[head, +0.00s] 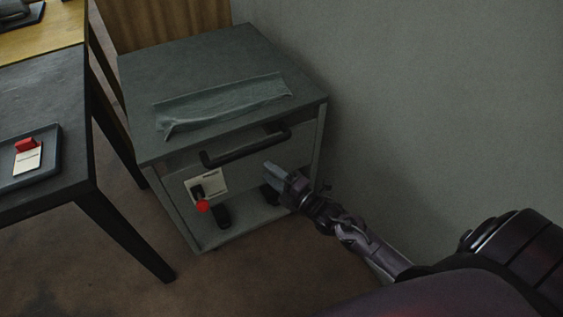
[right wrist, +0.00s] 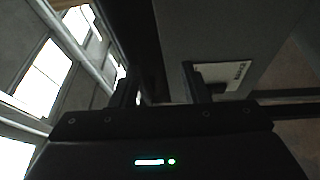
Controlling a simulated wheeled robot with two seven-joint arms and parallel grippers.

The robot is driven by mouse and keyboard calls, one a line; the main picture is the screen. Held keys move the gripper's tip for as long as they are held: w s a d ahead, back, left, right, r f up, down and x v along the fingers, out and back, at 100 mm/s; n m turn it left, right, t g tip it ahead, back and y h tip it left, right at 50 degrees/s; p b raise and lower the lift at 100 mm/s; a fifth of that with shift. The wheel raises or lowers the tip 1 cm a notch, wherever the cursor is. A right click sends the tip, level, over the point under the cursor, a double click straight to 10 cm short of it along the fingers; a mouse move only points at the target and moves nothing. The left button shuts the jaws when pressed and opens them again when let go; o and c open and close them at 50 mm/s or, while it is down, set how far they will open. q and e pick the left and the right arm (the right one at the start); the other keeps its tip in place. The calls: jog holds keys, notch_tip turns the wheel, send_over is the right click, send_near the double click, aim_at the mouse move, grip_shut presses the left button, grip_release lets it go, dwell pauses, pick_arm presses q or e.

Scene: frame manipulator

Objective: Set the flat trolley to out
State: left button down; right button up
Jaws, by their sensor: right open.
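The flat trolley appears to be the grey box-shaped unit (head: 220,55) against the wall, though nothing visible names it. A black bar handle (head: 245,147) runs across its upper front. Below the handle is a pale label plate (head: 206,184) with a red-knobbed lever (head: 203,206). My right gripper (head: 271,171) is open, in front of the unit just below the handle's right part. In the right wrist view a dark bar (right wrist: 147,45), probably the handle, lies in line with the gap between the fingers (right wrist: 160,85); contact cannot be told. My left gripper is out of view.
A folded grey-green cloth or tray-like piece (head: 225,101) lies on the unit's top. A dark table (head: 45,100) stands at the left, holding a tray (head: 50,168) with a red-and-white item. The wall (head: 440,90) closes the right side. Brown floor is clear in front.

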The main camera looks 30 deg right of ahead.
aim_at(251, 151)
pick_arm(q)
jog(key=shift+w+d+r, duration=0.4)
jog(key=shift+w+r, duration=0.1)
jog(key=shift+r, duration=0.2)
pick_arm(e)
jog(key=shift+n+t+y, duration=0.3)
jog(key=shift+n+y, duration=0.2)
jog(key=shift+n, duration=0.3)
jog(key=w+a+r, duration=0.1)
jog(key=w, duration=0.1)
jog(key=w+a+r, duration=0.1)
jog(key=w+r, duration=0.1)
jog(key=w+a+r, duration=0.1)
jog(key=w, duration=0.1)
jog(key=shift+w+a+r, duration=0.1)
jog(key=shift+w+r, duration=0.2)
jog(key=shift+w, duration=0.1)
grip_shut()
